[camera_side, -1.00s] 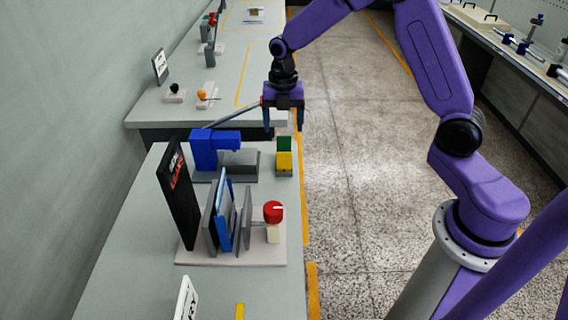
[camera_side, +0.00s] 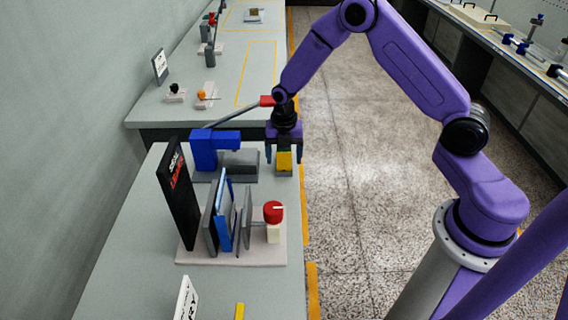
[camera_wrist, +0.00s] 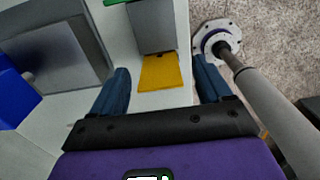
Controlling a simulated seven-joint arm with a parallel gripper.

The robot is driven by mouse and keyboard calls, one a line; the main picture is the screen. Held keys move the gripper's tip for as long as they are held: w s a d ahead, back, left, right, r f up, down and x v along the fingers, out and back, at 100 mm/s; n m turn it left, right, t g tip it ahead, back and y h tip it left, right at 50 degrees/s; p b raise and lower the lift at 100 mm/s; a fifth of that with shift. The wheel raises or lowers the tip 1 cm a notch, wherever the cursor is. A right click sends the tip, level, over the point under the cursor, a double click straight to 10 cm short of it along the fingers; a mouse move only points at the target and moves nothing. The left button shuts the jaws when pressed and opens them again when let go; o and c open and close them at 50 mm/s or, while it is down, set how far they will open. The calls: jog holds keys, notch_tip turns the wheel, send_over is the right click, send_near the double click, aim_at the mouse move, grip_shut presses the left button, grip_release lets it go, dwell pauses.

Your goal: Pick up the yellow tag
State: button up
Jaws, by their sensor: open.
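The yellow tag (camera_side: 284,159) is at the right of the near bench, by a small grey holder. In the wrist view the yellow tag (camera_wrist: 160,72) is a flat yellow piece with a small dark hole, lying against the grey block (camera_wrist: 152,28). My gripper (camera_side: 284,158) is lowered around the tag in the side view. In the wrist view my gripper (camera_wrist: 160,88) is open, with one blue finger on each side of the tag and a gap on both sides. A green piece (camera_wrist: 122,2) shows at the top edge of the wrist view.
A blue machine with a lever (camera_side: 205,148) and its grey block (camera_side: 240,160) stand left of the gripper. Nearer are a black panel (camera_side: 178,195), upright grey and blue plates (camera_side: 224,215) and a red knob (camera_side: 273,210). The bench's right edge is close to the tag.

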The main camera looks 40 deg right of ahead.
jog(key=shift+c, duration=0.3)
jog(key=c, duration=1)
jog(key=shift+c, duration=0.2)
